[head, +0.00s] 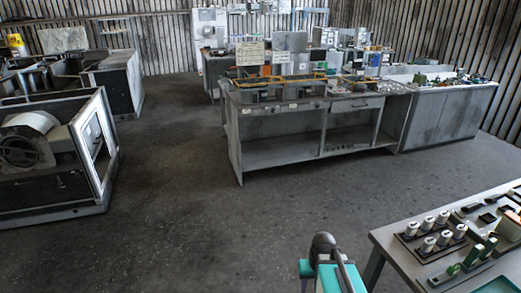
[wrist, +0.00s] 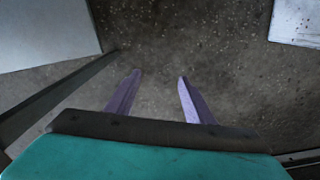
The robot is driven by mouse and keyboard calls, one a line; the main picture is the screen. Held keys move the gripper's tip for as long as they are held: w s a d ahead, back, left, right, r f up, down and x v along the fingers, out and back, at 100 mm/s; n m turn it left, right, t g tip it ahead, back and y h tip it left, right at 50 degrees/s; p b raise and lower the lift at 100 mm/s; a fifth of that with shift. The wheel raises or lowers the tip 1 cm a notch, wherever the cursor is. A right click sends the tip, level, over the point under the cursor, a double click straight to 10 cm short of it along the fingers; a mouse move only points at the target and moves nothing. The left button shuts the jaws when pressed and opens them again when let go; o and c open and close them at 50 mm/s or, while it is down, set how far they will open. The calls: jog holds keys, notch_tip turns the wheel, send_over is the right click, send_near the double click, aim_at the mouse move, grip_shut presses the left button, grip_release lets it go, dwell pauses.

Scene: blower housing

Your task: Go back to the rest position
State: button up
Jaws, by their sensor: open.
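My gripper (wrist: 159,78) shows in the wrist view as two purple fingers spread apart. Nothing is between them, and dark speckled floor (wrist: 190,40) lies beyond. In the head view, a teal and dark part of my arm shows at the bottom, left of the near table. The fingers cannot be made out in the head view.
A near table (head: 385,240) at the lower right bears white-topped cylinders (head: 428,243) and green parts (head: 474,254). A grey workbench (head: 280,150) stands beyond. A blower housing (head: 60,160) stands at the left. The floor (head: 190,180) between them is clear.

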jog(key=s+a+f+g+b, duration=0.2)
jog(key=s+f+g+b, duration=0.3)
jog(key=s+f, duration=2.2)
notch_tip(320, 180, down, 4)
jog(key=b, duration=0.6)
jog(key=shift+r+g, duration=0.25)
jog(key=shift+g, duration=0.15)
jog(key=shift+a, duration=0.1)
jog(key=c, duration=0.4)
